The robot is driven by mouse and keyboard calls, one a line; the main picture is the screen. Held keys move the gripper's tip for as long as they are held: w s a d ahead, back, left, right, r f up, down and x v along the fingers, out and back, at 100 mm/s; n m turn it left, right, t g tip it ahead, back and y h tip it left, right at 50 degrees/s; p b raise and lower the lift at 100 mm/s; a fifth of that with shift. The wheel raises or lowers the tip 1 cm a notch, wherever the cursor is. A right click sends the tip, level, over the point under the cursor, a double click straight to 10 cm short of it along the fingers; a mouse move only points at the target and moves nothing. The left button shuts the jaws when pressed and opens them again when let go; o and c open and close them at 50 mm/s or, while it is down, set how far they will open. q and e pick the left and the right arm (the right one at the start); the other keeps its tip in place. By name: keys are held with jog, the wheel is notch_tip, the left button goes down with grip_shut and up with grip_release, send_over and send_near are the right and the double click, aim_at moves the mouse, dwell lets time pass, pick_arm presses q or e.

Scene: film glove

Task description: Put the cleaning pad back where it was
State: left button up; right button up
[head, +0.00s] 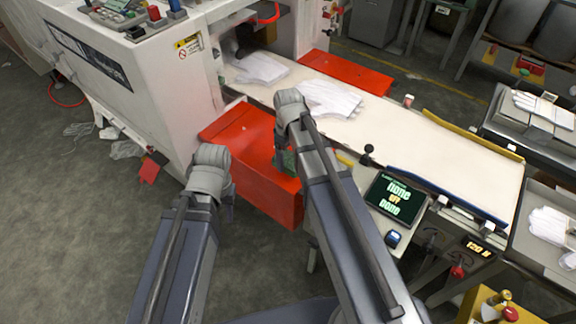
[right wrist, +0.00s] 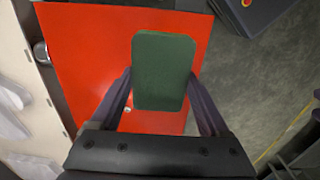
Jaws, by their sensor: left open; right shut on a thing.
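A dark green cleaning pad (right wrist: 164,72) is held between the two fingers of my right gripper (right wrist: 162,88) in the right wrist view. The pad is over a red panel (right wrist: 75,60); I cannot tell whether it touches it. In the head view a bit of the green pad (head: 287,160) shows beside my right arm, in front of the red guard (head: 260,190); the right gripper is mostly hidden there. My left gripper (head: 229,208) is mostly hidden behind its arm, low at the left of the red guard, open and apart from the pad.
A white conveyor belt (head: 430,150) carries white gloves (head: 330,98) out of the white machine (head: 130,90). A control screen (head: 395,198) stands right of my right arm. Trays with gloves (head: 548,225) are at the right. The grey floor (head: 60,230) at the left is mostly clear.

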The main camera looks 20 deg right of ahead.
aim_at(288, 158)
pick_arm(q)
jog(key=shift+f+b, duration=0.75)
jog(key=shift+f, duration=0.5)
pick_arm(e)
jog(key=shift+f, duration=1.2)
jog(key=shift+f, duration=0.25)
jog(key=o, duration=1)
jog(key=shift+r, duration=0.1)
pick_arm(q)
jog(key=shift+f, duration=0.15)
pick_arm(e)
jog(key=shift+o, duration=0.2)
jog(key=shift+r, duration=0.15)
notch_tip(288, 158, up, 12)
jog(key=p, duration=1.2)
pick_arm(q)
notch_tip(288, 158, up, 12)
pick_arm(e)
jog(key=s+a+m, duration=0.2)
jog(key=s+a, duration=0.3)
jog(key=s, duration=0.2)
jog(key=s+a+m+h, duration=0.1)
jog(key=s+a, duration=0.4)
jog(key=s, duration=0.2)
jog(key=shift+s+a+m, duration=0.15)
jog(key=shift+s+m, duration=0.15)
jog(key=shift+m, duration=0.1)
